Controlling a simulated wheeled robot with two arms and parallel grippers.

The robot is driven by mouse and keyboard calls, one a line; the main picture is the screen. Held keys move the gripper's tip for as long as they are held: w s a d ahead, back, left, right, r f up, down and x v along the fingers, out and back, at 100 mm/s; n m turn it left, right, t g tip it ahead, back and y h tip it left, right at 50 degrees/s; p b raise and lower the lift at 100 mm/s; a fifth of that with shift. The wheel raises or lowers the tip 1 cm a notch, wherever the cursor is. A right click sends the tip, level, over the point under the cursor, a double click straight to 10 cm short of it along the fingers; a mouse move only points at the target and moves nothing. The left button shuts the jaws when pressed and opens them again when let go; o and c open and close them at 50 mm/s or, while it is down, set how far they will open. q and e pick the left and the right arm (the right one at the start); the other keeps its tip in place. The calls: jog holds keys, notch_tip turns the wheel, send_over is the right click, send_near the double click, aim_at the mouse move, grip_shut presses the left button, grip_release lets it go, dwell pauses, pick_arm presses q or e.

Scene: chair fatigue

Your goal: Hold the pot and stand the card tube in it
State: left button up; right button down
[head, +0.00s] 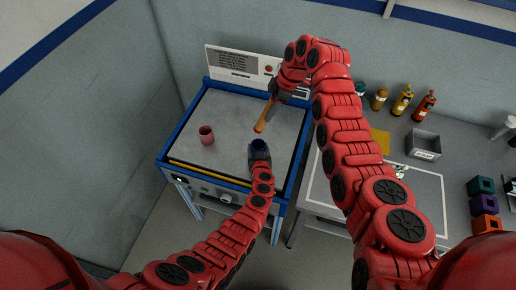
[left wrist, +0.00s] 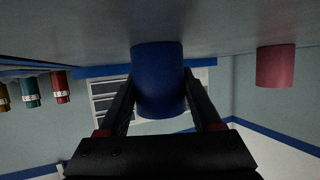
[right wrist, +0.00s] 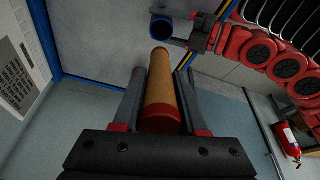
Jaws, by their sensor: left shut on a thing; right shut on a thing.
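A dark blue pot (head: 259,145) stands on the grey top of the blue-framed bench. My left gripper (head: 259,152) is shut on it from the near side. In the left wrist view the blue pot (left wrist: 158,82) sits between both fingers. My right gripper (head: 274,102) is shut on the brown card tube (head: 265,117), which slants down toward the pot. In the right wrist view the tube (right wrist: 160,85) lies between the fingers with its far end near the open mouth of the blue pot (right wrist: 162,28). The tube is outside the pot.
A pink pot (head: 206,135) stands on the same bench top (head: 215,110), to the left. A white panel (head: 240,62) rises at the bench's back. To the right, a grey table holds bottles (head: 402,98), a grey bin (head: 424,145) and coloured blocks (head: 484,203).

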pick_arm(q)
jog(key=c, duration=0.4)
pick_arm(e)
notch_tip(320, 180, down, 10)
jog(key=shift+c, duration=1.8)
grip_release()
jog(key=shift+r, duration=0.1)
jog(key=v, duration=1.1)
jog(key=shift+d+r, duration=0.15)
jog(key=shift+r, duration=0.25)
pick_arm(q)
jog(key=o, duration=1.5)
